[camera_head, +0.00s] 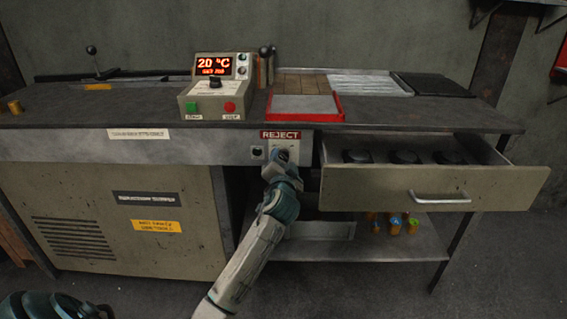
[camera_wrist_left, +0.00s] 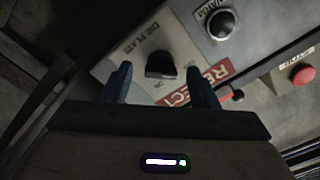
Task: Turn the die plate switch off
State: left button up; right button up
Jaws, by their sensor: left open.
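The die plate switch is a black rotary knob (camera_wrist_left: 160,66) on a pale plate (camera_wrist_left: 150,40) lettered "DIE PLATE". The pale plate also shows in the head view (camera_head: 293,146), on the bench front below the red REJECT label. My left gripper (camera_wrist_left: 155,84) is open in the left wrist view, with one finger on each side of the knob. Whether the fingers touch the knob I cannot tell. In the head view my left gripper (camera_head: 282,160) is in front of the plate and hides most of the knob. My right gripper is not clearly in view.
An open drawer (camera_head: 415,190) juts out to the right of my left gripper. A control box (camera_head: 216,92) with a red 20 °C display stands on the bench. A red-rimmed tray (camera_head: 328,116) sits above the switch. A dark round button (camera_wrist_left: 222,24) is beside the plate.

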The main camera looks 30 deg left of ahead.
pick_arm(q)
jog(key=v, duration=1.1)
jog(key=shift+p, duration=0.3)
pick_arm(e)
jog(key=s+f+g, duration=0.2)
jog(key=s, duration=0.1)
jog(key=shift+a+f, duration=0.3)
jog(key=shift+f, duration=0.1)
pick_arm(q)
jog(key=shift+f, duration=0.1)
pick_arm(e)
jog(key=shift+w, duration=0.1)
